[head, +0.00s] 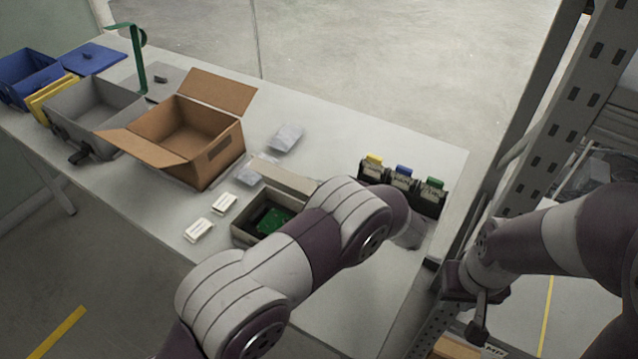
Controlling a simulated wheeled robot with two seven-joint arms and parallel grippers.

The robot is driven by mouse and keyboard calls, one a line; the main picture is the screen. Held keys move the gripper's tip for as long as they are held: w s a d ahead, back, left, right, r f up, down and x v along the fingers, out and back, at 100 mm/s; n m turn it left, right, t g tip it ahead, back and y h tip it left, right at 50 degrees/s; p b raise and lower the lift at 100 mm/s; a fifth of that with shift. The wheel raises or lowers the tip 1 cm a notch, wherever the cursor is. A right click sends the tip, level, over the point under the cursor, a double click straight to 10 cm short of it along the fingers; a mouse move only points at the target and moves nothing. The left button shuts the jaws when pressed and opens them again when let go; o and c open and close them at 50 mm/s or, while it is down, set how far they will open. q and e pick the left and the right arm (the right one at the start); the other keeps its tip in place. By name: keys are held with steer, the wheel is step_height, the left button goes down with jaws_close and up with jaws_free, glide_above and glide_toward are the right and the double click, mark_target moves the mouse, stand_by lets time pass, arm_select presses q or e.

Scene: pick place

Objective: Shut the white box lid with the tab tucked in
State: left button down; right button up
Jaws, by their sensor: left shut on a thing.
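The white box (252,236), greyish in this light, stands near the table's front edge. A green circuit board (274,219) lies inside on dark lining. Its lid (287,178) is raised along the far side, with a narrow tab (266,158) along its top edge. My left forearm crosses in front of the box's right end and hides it. The wrist of my left arm (408,234) shows right of the box; its fingers and what they hold are hidden. My right gripper (474,306) hangs at the right, beyond the table edge and away from the box; its jaw opening is unclear.
Two small white packets (211,217) lie left of the box. Black holders with coloured tabs (401,183) stand behind my wrist. A metal rack (560,130) rises at the right.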

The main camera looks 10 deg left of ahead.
arm_select(q)
steer(key=shift+s+a+f+n, duration=0.1)
steer(key=shift+s+n, duration=0.15)
steer(key=shift+n, duration=0.05)
steer(key=c, duration=1.3)
jaws_free()
steer(key=shift+c, duration=0.2)
steer(key=b+v, duration=0.1)
steer(key=v, duration=0.6)
steer(key=shift+d, duration=0.25)
